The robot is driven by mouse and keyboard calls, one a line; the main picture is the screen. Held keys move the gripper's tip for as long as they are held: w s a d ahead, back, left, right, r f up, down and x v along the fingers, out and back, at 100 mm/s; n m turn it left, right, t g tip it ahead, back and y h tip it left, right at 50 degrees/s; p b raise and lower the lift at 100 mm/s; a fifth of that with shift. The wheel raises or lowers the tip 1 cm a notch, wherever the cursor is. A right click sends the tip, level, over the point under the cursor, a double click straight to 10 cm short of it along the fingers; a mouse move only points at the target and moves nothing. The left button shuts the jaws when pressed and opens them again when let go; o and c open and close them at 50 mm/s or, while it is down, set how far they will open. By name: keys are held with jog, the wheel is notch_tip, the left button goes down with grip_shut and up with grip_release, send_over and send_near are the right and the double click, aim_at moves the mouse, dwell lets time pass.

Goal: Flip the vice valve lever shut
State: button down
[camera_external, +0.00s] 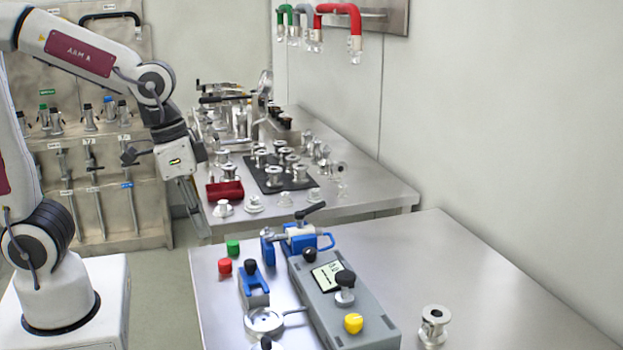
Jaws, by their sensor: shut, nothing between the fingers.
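A blue vice (299,242) is at the back of the front metal table, at the far end of a grey box. A black lever (310,210) sticks up from the part at the vice and slants up to the right. My gripper (195,209) points down at the left, beyond the table's left edge. It is shut and empty, and it is well apart from the vice and the lever. Its fingertips are small and hard to make out.
The grey box (345,312) carries a display and knobs. Red (224,267) and green (233,247) caps, a small blue clamp (253,283) and a round gauge (263,321) lie left of it. A metal fitting (433,325) stands right. The rear table (372,190) holds several fittings.

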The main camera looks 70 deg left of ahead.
jog(key=w+d+r+n+t+h, duration=0.1)
jog(key=w+d+r+t+h, duration=0.1)
jog(key=w+d, duration=0.75)
jog(key=w+d+r+t+h, duration=0.25)
jog(key=w+d, duration=0.35)
jog(key=w, duration=0.7)
jog(key=w+r+n+t+y, duration=0.2)
jog(key=w+r+t, duration=0.1)
jog(key=w, duration=0.6)
jog(key=w+r+n+t+y, duration=0.2)
jog(key=w+r+t, duration=0.1)
jog(key=w, duration=0.7)
jog(key=a+f+n+g+y, duration=0.45)
jog(key=a+y, duration=0.35)
jog(key=a, duration=0.3)
jog(key=s+a+f+g, duration=0.1)
jog(key=s+f+g, duration=0.1)
jog(key=s, duration=0.4)
jog(key=s+a+f+m+g+y, duration=0.1)
jog(key=s+a+g, duration=0.1)
jog(key=s+g, duration=0.2)
jog(key=s, duration=0.3)
jog(key=shift+s+a+f+g, duration=0.25)
jog(key=shift+f+g, duration=0.15)
